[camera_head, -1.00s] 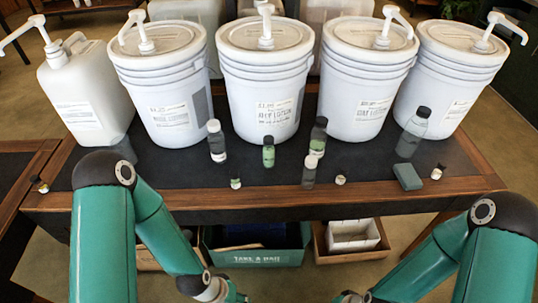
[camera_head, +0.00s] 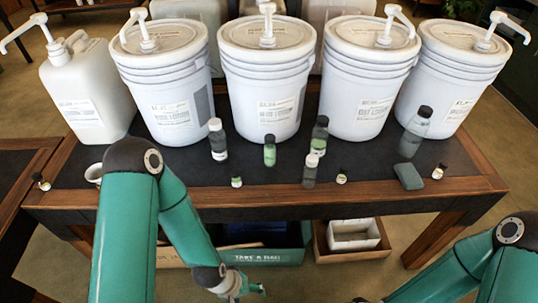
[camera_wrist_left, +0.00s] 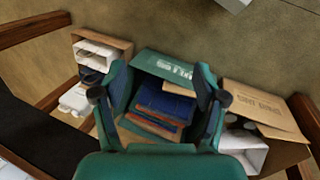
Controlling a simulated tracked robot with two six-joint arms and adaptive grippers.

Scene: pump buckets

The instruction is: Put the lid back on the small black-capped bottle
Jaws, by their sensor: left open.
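Several small bottles stand on the dark table mat. A green bottle with a black cap (camera_head: 269,151) is near the middle, and a taller black-capped bottle (camera_head: 319,134) stands right of it. A clear, larger black-capped bottle (camera_head: 414,132) is at the right. Which one the task names, I cannot tell. No loose lid can be made out for certain. My left gripper (camera_head: 240,287) is low in front of the table edge, away from the bottles. In the left wrist view the left gripper (camera_wrist_left: 160,72) is open and empty. Only a sliver of my right gripper may show at the bottom edge.
White pump buckets (camera_head: 265,85) line the table's back. Crates, including a green one (camera_wrist_left: 150,62), sit below.

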